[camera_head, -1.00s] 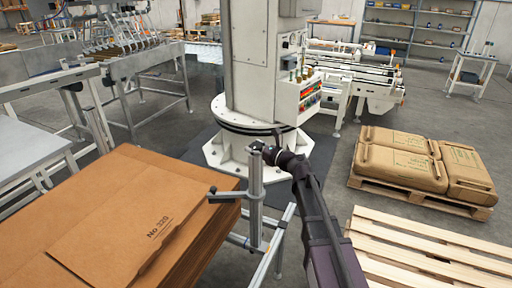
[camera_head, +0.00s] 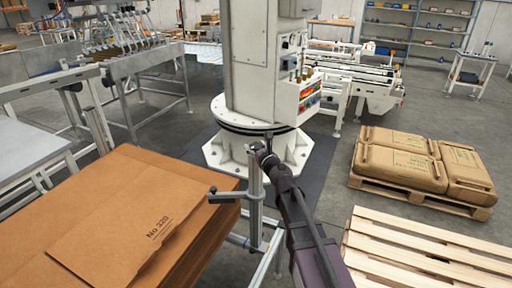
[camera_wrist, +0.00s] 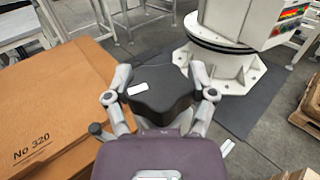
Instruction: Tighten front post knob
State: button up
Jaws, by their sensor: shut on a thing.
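The front post knob (camera_wrist: 163,92) is a dark lobed knob with a small white mark, in the middle of the wrist view. My gripper (camera_wrist: 161,76) has one grey finger on each side of it and is shut on it. In the head view the grey upright post (camera_head: 254,200) stands at the right edge of the cardboard stack. My gripper (camera_head: 262,155) is at the post's top, where it and my arm largely hide the knob. A side bar with a dark end (camera_head: 213,191) sticks out left from the post.
The cardboard stack (camera_head: 110,205), marked No 320, lies left of the post. A white column on a round base (camera_head: 258,150) stands close behind. Brown sacks (camera_head: 400,160) on a pallet and an empty wooden pallet (camera_head: 430,250) lie to the right.

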jog(key=m+h, duration=0.2)
jog(key=h, duration=0.1)
jog(key=m+t+h, duration=0.1)
jog(key=m+h, duration=0.1)
jog(key=h, duration=0.2)
jog(key=m+t+h, duration=0.1)
jog(key=m+h, duration=0.2)
jog(key=shift+w+d+h, duration=0.15)
jog(key=shift+d+h, duration=0.1)
jog(key=shift+h, duration=0.15)
jog(key=shift+d+m+g+h, duration=0.1)
jog(key=shift+m+g+h, duration=0.2)
jog(key=shift+m+h, duration=0.85)
jog(key=shift+d+m+g+h, duration=0.1)
jog(key=shift+m+g+h, duration=0.4)
jog(key=shift+h, duration=1.15)
jog(key=shift+d+m+h, duration=0.1)
jog(key=shift+m+h, duration=0.6)
jog(key=shift+m, duration=0.05)
jog(key=shift+d+m+g+h, duration=0.15)
jog(key=shift+m+g+h, duration=1.15)
jog(key=shift+h, duration=0.3)
jog(key=o, duration=1)
jog(key=shift+s, duration=0.25)
jog(key=shift+v, duration=5.95)
